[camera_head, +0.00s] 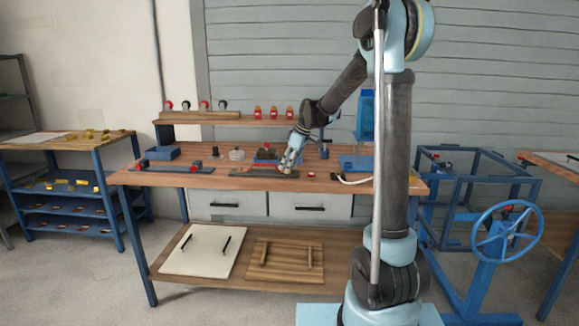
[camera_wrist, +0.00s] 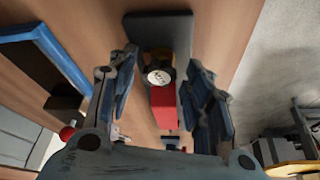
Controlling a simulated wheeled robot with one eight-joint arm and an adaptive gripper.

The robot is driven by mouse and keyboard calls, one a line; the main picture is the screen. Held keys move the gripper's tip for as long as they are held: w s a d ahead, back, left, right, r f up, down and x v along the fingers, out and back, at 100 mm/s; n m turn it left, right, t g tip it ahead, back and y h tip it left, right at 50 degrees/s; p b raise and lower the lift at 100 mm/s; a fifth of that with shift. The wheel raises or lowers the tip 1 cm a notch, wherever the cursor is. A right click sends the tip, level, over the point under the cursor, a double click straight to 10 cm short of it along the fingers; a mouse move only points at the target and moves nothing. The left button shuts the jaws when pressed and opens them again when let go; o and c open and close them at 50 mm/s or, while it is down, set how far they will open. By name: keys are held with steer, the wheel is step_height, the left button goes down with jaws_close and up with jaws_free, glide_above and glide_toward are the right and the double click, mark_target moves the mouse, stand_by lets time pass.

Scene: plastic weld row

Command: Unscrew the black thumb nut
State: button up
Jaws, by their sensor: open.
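My gripper (camera_head: 290,161) reaches down over the front of the wooden workbench (camera_head: 225,181), close above a dark flat plate (camera_head: 255,172). In the wrist view my gripper (camera_wrist: 165,92) is open, with one finger on each side of a small fixture on the grey plate (camera_wrist: 158,24). The fixture shows a red block (camera_wrist: 163,108) and a round pale-faced cap (camera_wrist: 159,77) with dark and yellowish parts behind it. I cannot tell for sure which dark part is the black thumb nut. Nothing shows gripped between the fingers.
A blue tray (camera_head: 161,153) and a blue strip with red-topped parts (camera_head: 175,167) are to the left on the bench. Red items (camera_head: 273,112) and several round-headed pieces stand on the raised shelf (camera_head: 228,117). A blue-edged frame (camera_wrist: 50,50) shows left in the wrist view.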

steer(key=m+t, duration=0.1)
steer(key=m, duration=0.1)
steer(key=m+h, duration=0.1)
steer(key=m, duration=0.2)
steer(key=shift+s+m+t, duration=0.15)
steer(key=shift+m+t, duration=0.15)
steer(key=shift+t, duration=0.1)
steer(key=c, duration=0.9)
steer(key=n+g, duration=0.1)
steer(key=n, duration=0.3)
steer(key=n+g+y, duration=0.1)
steer(key=n, duration=0.2)
steer(key=shift+w+a+g, duration=0.1)
steer(key=shift+w+g, duration=0.2)
steer(key=n, duration=0.2)
steer(key=n+g, duration=0.1)
steer(key=n, duration=0.1)
steer(key=shift+w+n+g, duration=0.1)
steer(key=shift+n+g, duration=0.2)
steer(key=n+g, duration=0.1)
steer(key=n, duration=0.2)
steer(key=shift+a, duration=0.1)
steer(key=shift+r, duration=0.1)
